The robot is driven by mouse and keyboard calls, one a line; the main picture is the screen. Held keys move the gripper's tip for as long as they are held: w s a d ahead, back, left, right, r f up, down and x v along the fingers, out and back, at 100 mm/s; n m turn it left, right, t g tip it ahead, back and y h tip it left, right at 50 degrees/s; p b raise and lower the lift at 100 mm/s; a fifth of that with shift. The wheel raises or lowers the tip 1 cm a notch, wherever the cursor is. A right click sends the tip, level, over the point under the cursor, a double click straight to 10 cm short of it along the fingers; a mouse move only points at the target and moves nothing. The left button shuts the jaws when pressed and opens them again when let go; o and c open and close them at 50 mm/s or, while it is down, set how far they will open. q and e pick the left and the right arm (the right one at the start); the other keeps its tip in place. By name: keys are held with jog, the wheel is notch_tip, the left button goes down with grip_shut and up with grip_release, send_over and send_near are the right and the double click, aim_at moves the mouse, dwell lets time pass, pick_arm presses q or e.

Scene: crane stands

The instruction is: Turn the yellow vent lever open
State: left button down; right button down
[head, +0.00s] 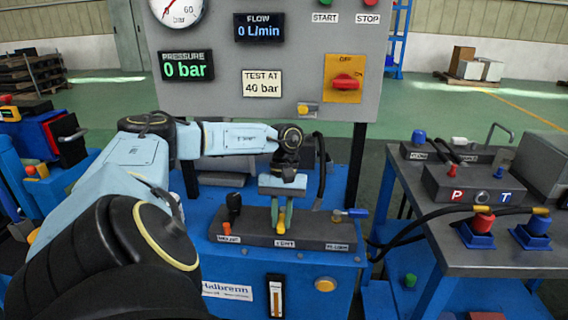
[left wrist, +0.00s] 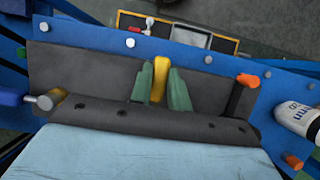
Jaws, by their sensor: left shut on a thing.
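The yellow vent lever (left wrist: 160,79) stands between the two green fingers of my left gripper (left wrist: 161,88) in the left wrist view. In the head view my left gripper (head: 282,222) points down at the middle of the dark valve block (head: 258,233), over the label VENT, and a bit of the yellow lever (head: 281,226) shows between the fingers. The gripper is shut on the lever. The lever's base is partly hidden by the fingers and the gripper body. My right gripper is not in view.
A black lever (head: 233,204) stands left of the vent and a blue-handled valve (head: 350,213) right of it. The gauge panel (head: 217,95) rises behind, reading 0 bar and 0 L/min. A side table (head: 480,262) with hoses stands at the right.

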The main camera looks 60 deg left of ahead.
pick_arm(q)
jog(key=c, duration=1.3)
grip_release()
